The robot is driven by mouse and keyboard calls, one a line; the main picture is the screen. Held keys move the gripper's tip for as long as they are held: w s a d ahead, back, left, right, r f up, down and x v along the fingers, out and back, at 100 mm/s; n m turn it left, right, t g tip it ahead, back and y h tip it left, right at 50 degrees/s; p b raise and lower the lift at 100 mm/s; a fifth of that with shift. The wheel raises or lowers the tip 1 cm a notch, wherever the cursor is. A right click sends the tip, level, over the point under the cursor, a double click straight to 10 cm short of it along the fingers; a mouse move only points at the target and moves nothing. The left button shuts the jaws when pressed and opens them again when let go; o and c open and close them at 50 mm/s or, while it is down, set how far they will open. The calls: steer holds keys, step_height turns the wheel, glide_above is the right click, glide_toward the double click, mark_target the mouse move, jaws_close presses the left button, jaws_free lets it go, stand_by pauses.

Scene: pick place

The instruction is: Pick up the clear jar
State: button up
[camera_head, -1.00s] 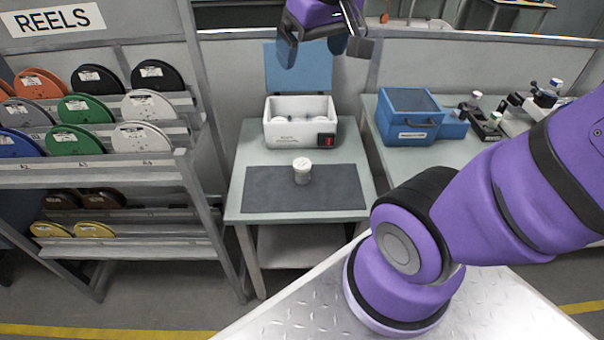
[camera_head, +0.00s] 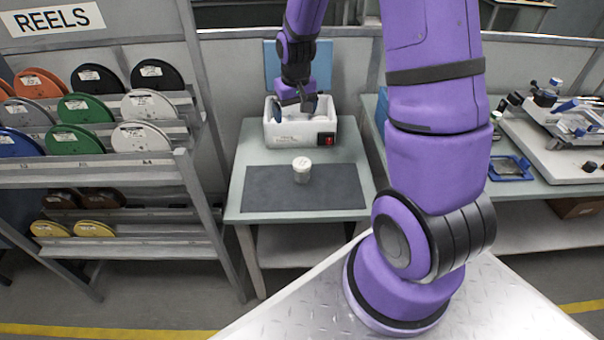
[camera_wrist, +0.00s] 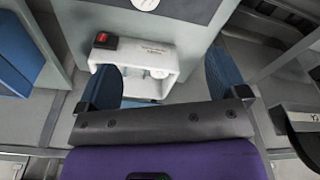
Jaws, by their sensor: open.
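The clear jar (camera_head: 302,172) with a white lid stands upright on a dark mat (camera_head: 265,187) on the small table. Its white lid also shows at the top edge of the wrist view (camera_wrist: 145,4). My gripper (camera_head: 294,106) is open and empty, with its blue fingers spread apart. In the head view it appears over the white box behind the jar, apart from the jar. In the wrist view the white box (camera_wrist: 135,55) shows between and beyond the fingers (camera_wrist: 163,78).
The white box (camera_head: 290,136) with a red switch and a raised blue lid (camera_head: 272,62) stands at the table's back. A reel rack (camera_head: 185,165) is at left. The right bench (camera_head: 545,185) holds several tools. The mat around the jar is clear.

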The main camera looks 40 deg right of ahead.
steer(key=g, duration=0.1)
glide_above(302, 162)
steer(key=shift+m, duration=0.3)
steer(key=f, duration=1.3)
steer(key=shift+s+a+f, duration=0.2)
steer(key=shift+s+f, duration=0.05)
steer(key=shift+s, duration=0.15)
step_height(302, 162, down, 6)
steer(key=shift+r, duration=0.25)
steer(key=shift+w+d+f, duration=0.1)
steer(key=shift+w+f, duration=0.05)
steer(key=shift+f, duration=1.2)
steer(key=shift+w+d+f, duration=0.1)
steer(key=shift+w+f, duration=0.05)
steer(key=shift+f, duration=1.2)
steer(key=c, duration=1.2)
